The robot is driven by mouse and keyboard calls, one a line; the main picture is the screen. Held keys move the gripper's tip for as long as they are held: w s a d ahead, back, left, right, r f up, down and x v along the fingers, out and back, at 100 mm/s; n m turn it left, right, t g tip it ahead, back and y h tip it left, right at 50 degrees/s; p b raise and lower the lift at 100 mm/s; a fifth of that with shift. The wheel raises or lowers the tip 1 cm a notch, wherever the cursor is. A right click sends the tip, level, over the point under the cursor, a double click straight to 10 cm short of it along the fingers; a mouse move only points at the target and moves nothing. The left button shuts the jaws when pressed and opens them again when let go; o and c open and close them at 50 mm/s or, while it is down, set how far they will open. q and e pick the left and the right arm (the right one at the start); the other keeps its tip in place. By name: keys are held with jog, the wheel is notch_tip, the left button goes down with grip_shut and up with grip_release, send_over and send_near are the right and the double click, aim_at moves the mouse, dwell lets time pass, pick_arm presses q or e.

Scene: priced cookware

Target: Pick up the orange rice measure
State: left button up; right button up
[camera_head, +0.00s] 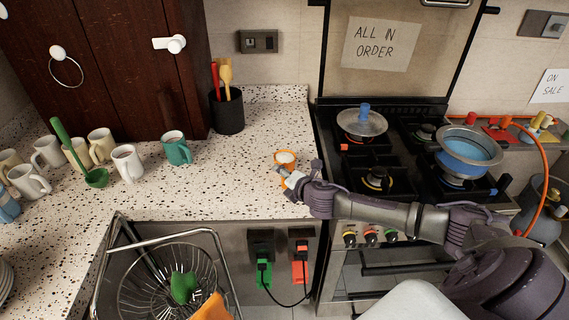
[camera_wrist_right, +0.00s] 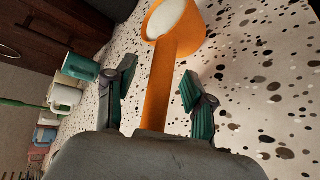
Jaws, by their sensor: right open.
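The orange rice measure (camera_head: 285,158) stands on the speckled counter near its right end, close to the stove. In the right wrist view its round cup (camera_wrist_right: 177,22) with a pale inside is at the top, and its long orange handle (camera_wrist_right: 158,95) runs down toward my palm. My right gripper (camera_head: 287,176) reaches in from the right over the counter. In the wrist view its two fingers (camera_wrist_right: 158,88) are open on either side of the handle, with gaps on both sides. My left gripper is not in either view.
Several mugs (camera_head: 128,163) and a green ladle (camera_head: 95,178) are on the left. A teal mug (camera_head: 177,149) and a black utensil holder (camera_head: 227,110) stand behind. The stove (camera_head: 380,180) is right of the counter. A wire basket (camera_head: 170,280) is in front, below.

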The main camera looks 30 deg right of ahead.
aim_at(287, 162)
jog(key=shift+s, duration=0.1)
jog(key=shift+c, duration=1)
grip_shut()
jog(key=shift+r, duration=0.55)
jog(key=r, duration=0.1)
jog(key=d+r, duration=0.1)
jog(key=r, duration=0.1)
jog(key=shift+d+r+b, duration=0.1)
jog(key=shift+r+b, duration=0.2)
jog(key=w+d+r, duration=0.1)
jog(key=d+r, duration=0.5)
jog(key=d, duration=0.4)
jog(key=shift+w+d+r+b, duration=0.25)
jog(key=shift+b, duration=0.1)
